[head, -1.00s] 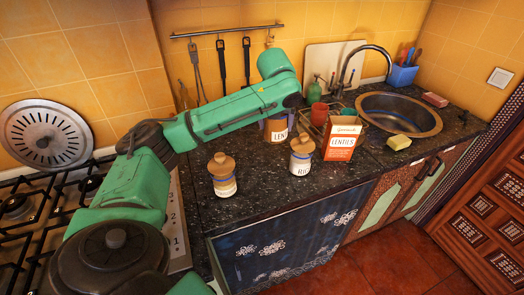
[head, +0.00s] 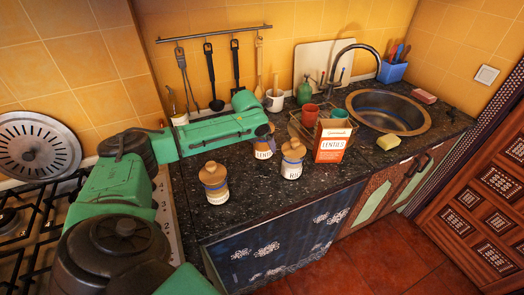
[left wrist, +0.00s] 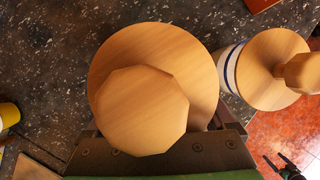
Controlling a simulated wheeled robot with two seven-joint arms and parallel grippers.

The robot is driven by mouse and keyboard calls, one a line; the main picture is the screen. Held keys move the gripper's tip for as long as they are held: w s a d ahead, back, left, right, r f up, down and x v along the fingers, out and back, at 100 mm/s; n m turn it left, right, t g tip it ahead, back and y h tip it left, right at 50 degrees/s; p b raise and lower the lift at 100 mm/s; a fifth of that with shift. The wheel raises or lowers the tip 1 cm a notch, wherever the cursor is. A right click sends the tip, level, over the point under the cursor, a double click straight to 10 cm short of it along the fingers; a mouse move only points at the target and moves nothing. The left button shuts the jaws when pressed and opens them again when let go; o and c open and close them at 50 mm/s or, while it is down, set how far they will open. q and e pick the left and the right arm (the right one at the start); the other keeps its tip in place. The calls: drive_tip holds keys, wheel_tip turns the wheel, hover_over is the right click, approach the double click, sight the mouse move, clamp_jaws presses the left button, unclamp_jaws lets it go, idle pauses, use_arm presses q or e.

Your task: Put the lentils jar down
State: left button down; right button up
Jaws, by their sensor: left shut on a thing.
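The lentils jar (head: 264,150) is in the head view on the dark counter, behind and left of the rice jar. Its label is partly visible, and my gripper hides its top. My left gripper (head: 264,132) is shut on it. In the left wrist view the jar's round wooden lid with its faceted knob (left wrist: 140,108) fills the middle, between my left fingers (left wrist: 155,130). The jar looks upright and low at the counter; I cannot tell whether its base touches. A small dark forked shape low at the right of the left wrist view may be my right gripper (left wrist: 285,166).
The rice jar (head: 292,165) stands close by, also in the left wrist view (left wrist: 262,75). Another wooden-lidded jar (head: 216,188) stands at front left. A lentils box (head: 330,146), red cup (head: 309,115) and sink (head: 390,106) are to the right. Counter between the front jars is clear.

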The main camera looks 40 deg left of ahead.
sight(263, 152)
use_arm(q)
drive_tip(key=shift+f, duration=2.15)
unclamp_jaws()
drive_tip(key=shift+f, duration=0.1)
drive_tip(key=shift+s+d, duration=0.1)
drive_tip(key=shift+d, duration=0.05)
